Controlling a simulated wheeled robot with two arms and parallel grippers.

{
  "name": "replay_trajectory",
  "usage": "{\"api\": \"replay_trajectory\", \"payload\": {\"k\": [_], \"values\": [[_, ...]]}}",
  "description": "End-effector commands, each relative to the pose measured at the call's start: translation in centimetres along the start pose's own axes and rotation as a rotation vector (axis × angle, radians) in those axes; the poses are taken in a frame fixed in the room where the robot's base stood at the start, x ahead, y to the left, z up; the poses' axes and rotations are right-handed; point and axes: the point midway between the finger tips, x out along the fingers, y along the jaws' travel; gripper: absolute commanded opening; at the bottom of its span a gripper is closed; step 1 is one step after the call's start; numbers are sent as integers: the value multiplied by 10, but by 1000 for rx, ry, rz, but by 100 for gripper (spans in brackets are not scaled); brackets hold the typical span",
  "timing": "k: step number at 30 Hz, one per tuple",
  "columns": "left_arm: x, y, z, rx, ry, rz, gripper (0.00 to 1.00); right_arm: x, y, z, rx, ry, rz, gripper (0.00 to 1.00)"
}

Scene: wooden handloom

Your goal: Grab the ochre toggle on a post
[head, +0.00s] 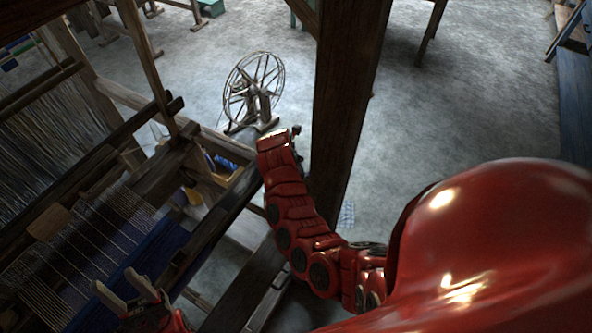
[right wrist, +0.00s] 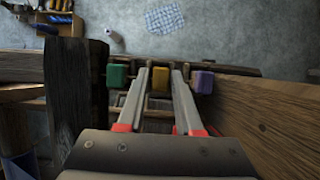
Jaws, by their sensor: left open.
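In the right wrist view, the ochre toggle (right wrist: 160,80) is a small yellow-brown block on a dark wooden beam. A green toggle (right wrist: 117,77) is to its left and a purple toggle (right wrist: 203,82) to its right. My right gripper (right wrist: 161,72) is open, with its two grey fingers on either side of the ochre toggle; a gap shows at its right. I cannot tell whether the left finger touches it. In the head view, the toggles are not visible. My left gripper (head: 116,281) is open and empty above the loom's blue cloth (head: 150,250).
A thick wooden post (head: 345,95) stands beside my right arm. A spinning wheel (head: 254,90) stands on the grey floor behind. Loom beams fill the left. In the right wrist view, wooden beams flank the toggles, and a checked cloth (right wrist: 164,19) lies on the floor.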

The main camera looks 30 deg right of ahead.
Motion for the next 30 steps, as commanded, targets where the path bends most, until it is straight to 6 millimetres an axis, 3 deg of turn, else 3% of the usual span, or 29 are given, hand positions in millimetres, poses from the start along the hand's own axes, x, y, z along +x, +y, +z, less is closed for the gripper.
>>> {"api": "replay_trajectory", "payload": {"k": [1,5,22,30], "values": [[0,0,0,0,0,0,50,0,0,0,0,0,0,23],[0,0,0,0,0,0,50,0,0,0,0,0,0,0],[-4,0,0,0,0,0,50,-5,0,2,-1,0,-2,0],[-21,1,4,0,0,0,50,-35,2,16,1,-6,4,0]]}}
